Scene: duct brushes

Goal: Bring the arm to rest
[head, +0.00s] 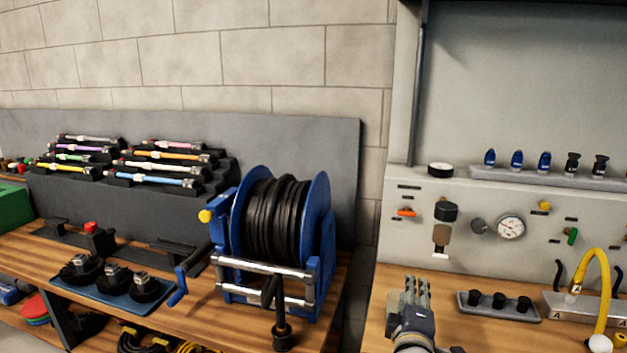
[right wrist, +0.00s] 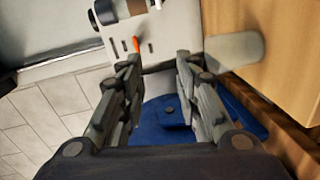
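My right gripper (head: 416,285) is in the lower right of the head view, above the left part of the right-hand workbench (head: 375,318), in front of the pale panel. Its fingers point up and away. In the right wrist view the two fingers (right wrist: 158,64) stand apart with nothing between them, so it is open and empty. Past the fingertips are the panel and its orange lever (right wrist: 136,44). A blue surface (right wrist: 160,118) shows behind the fingers; I cannot tell what it is. My left gripper is not in view.
A blue hose reel (head: 322,225) with black hose stands left of my right gripper, on the left bench. A gauge (head: 510,227) is on the panel.

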